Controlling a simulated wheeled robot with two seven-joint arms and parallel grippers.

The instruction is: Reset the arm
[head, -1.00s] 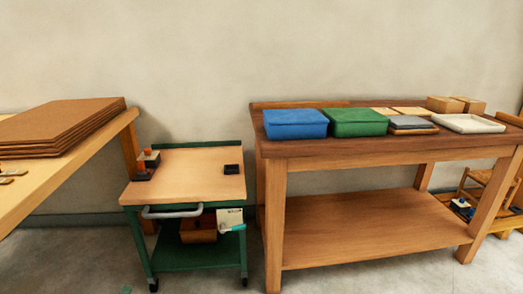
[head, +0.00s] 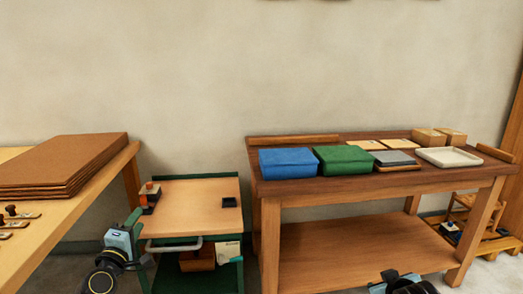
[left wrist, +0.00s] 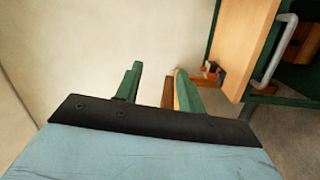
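My left gripper (head: 142,242) is low in the head view, in front of the green cart's left front corner. In the left wrist view my left gripper (left wrist: 158,88) shows two green fingers standing apart with nothing held between them. A wooden post shows behind the gap. A black and light-blue part of my right arm (head: 402,284) shows at the bottom edge of the head view, in front of the workbench's lower shelf. The right fingers are out of the frame.
The green cart (head: 200,212) has a wooden top with small black items. A table (head: 105,190) with stacked brown boards stands left. The workbench (head: 400,184) at right holds a blue box (head: 288,163), a green box (head: 343,160) and a pale tray (head: 448,157). The wall above is bare.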

